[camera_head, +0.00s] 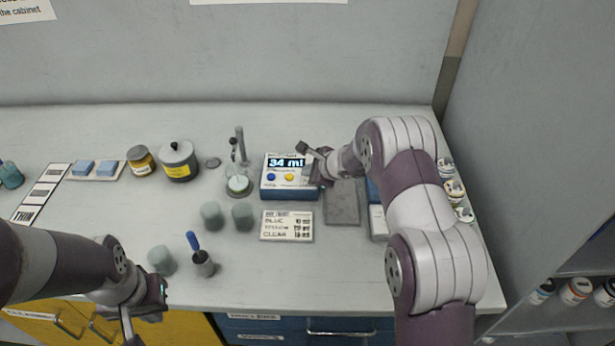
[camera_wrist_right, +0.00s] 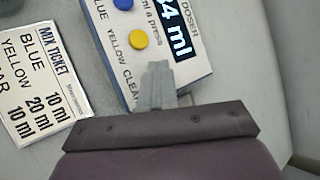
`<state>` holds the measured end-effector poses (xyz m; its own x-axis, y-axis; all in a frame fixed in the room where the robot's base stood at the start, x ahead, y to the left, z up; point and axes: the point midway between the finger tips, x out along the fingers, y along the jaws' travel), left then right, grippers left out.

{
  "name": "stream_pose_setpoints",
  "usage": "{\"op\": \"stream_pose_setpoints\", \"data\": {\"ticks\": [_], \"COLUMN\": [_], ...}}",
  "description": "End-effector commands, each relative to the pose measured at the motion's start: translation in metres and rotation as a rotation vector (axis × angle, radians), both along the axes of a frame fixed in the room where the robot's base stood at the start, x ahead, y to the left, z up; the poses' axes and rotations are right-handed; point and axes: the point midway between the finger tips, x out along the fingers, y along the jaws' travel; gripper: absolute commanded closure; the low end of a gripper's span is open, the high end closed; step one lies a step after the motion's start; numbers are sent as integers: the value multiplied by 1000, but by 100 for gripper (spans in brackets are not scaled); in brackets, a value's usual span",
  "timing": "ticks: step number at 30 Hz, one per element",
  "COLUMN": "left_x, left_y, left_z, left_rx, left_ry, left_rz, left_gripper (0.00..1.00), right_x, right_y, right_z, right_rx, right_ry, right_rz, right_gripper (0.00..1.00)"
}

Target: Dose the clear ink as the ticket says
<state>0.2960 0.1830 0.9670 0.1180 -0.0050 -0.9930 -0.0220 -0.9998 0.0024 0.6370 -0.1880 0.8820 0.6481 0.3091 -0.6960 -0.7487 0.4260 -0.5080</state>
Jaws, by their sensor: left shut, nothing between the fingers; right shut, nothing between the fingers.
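The doser (camera_head: 289,190) is a blue and white box; its display reads 34 ml. In the right wrist view the doser (camera_wrist_right: 185,82) shows a blue button (camera_wrist_right: 123,4), a yellow button (camera_wrist_right: 138,39) and the labels blue, yellow, clear. My right gripper (camera_wrist_right: 157,85) is shut, its fingertips over the clear button's place, hiding it; contact cannot be told. It also shows in the head view (camera_head: 318,168). The mix ticket (camera_wrist_right: 40,80) lists blue 10 ml, yellow 20 ml, clear 10 ml. A cup (camera_head: 238,186) stands under the dosing spout (camera_head: 240,145). My left gripper (camera_head: 150,306) is shut, empty, at the front left.
Several grey cups (camera_head: 242,216) stand left of the ticket. A holder with a blue-handled tool (camera_head: 202,262) is near the front edge. A yellow-labelled pot (camera_head: 178,160) and a jar (camera_head: 140,160) stand behind. A grey pad (camera_head: 342,204) lies right of the ticket.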

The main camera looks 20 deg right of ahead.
Motion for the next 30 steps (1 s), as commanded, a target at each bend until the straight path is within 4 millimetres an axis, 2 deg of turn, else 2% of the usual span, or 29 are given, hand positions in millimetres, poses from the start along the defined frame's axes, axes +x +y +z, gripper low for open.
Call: {"op": "stream_pose_setpoints", "data": {"ticks": [7,16,26,30], "left_x": [0,0,0,0], "left_y": [0,0,0,0], "left_z": [1,10,10,18], "left_rx": [0,0,0,0], "left_ry": [0,0,0,0], "left_rz": [0,0,0,0], "left_gripper": [100,100,100,100], "right_x": [0,0,0,0], "right_y": [0,0,0,0], "right_z": [1,16,17,26], "right_rx": [-1,-1,-1,-1], "right_ry": [1,1,1,0], "right_rz": [0,0,0,1], "right_gripper": [100,100,100,100]}}
